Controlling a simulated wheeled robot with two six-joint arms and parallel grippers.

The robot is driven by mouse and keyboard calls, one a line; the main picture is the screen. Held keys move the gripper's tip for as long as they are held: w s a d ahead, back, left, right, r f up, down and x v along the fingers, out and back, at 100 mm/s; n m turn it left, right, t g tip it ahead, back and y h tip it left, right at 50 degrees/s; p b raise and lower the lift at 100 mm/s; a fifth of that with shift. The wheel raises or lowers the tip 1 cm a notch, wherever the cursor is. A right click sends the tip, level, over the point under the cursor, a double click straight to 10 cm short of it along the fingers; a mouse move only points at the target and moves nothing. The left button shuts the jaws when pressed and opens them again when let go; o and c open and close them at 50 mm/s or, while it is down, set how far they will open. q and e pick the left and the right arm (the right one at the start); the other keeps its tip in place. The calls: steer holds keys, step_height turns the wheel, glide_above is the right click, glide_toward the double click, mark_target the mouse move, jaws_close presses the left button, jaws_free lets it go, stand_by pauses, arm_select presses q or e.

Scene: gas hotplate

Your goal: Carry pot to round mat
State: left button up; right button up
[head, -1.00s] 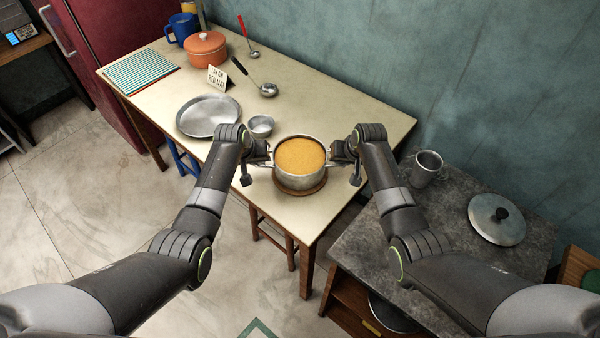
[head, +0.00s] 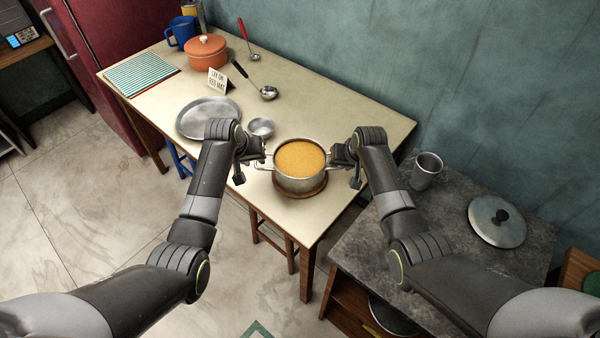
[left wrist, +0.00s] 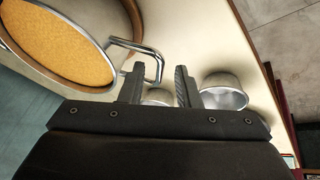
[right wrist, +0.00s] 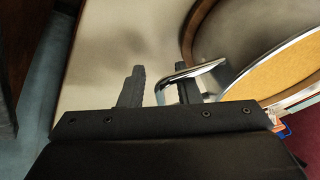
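The steel pot (head: 302,184) with orange-yellow contents stands upright on the round brown mat (head: 322,188) at the table's near end. The mat's rim shows around its base. My left gripper (head: 258,158) is open at the pot's left handle; in the left wrist view the wire handle (left wrist: 137,46) reaches to its spread fingers (left wrist: 157,86). My right gripper (head: 341,160) is at the opposite handle. In the right wrist view the handle (right wrist: 160,92) lies between its parted fingers (right wrist: 159,88), nearer one of them.
A small metal bowl (head: 261,128) and a round tray (head: 208,117) stand close to my left gripper. A ladle (head: 268,92), a card sign (head: 217,81), an orange pot (head: 207,52) and a striped cloth (head: 142,72) are farther back. A mug (head: 427,170) and lid (head: 497,221) sit on the right counter.

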steer(key=shift+r, duration=0.1)
arm_select(q)
steer(key=v, duration=0.7)
steer(key=shift+r, duration=0.25)
arm_select(e)
steer(key=v, duration=1.2)
arm_select(q)
steer(key=shift+s, duration=0.1)
